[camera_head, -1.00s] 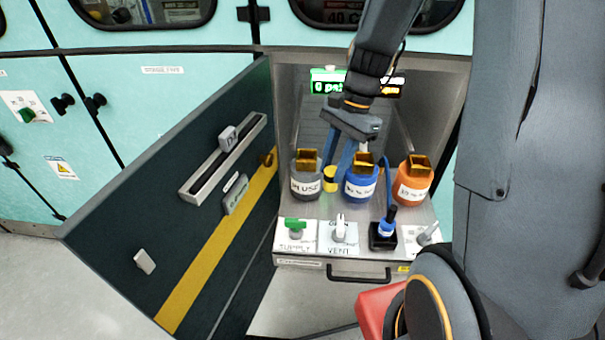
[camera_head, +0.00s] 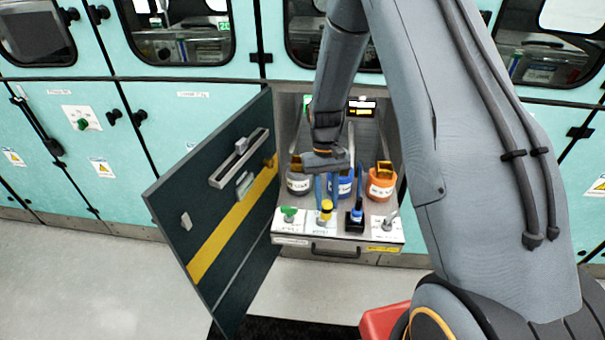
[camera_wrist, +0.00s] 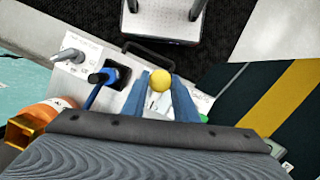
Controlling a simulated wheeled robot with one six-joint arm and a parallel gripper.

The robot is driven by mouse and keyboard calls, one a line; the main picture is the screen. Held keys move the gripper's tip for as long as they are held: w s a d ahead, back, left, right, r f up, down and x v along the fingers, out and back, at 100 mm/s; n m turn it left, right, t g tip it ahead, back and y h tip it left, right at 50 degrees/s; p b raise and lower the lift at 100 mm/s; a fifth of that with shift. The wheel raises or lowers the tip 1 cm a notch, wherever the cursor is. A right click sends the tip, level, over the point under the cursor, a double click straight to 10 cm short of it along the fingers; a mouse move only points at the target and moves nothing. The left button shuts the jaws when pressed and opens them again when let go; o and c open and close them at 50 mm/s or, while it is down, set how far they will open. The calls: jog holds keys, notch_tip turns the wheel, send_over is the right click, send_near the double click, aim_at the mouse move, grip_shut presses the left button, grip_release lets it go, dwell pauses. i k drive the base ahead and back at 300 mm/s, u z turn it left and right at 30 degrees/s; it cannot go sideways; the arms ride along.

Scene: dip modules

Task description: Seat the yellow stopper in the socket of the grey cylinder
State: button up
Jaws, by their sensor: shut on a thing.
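The yellow stopper (camera_head: 326,208) is between the blue fingertips of my gripper (camera_head: 325,203), above the front panel of the pulled-out tray. In the wrist view the stopper (camera_wrist: 160,80) shows as a yellow ball at the tips of my gripper (camera_wrist: 162,88), which is shut on it. The grey cylinder (camera_head: 298,184) stands behind and left of the stopper, with a brass-coloured square fitting on top. My gripper partly covers it, and I cannot see into its socket. The stopper is apart from the cylinder.
A blue cylinder (camera_head: 342,187) and an orange cylinder (camera_head: 381,188) stand right of the grey one. An open dark door (camera_head: 215,235) stands left.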

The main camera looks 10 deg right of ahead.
aim_at(300, 168)
jog(key=k, duration=0.45)
jog(key=z, duration=1.6)
jog(key=i, duration=0.35)
jog(key=u, duration=2.1)
jog(key=i, duration=1)
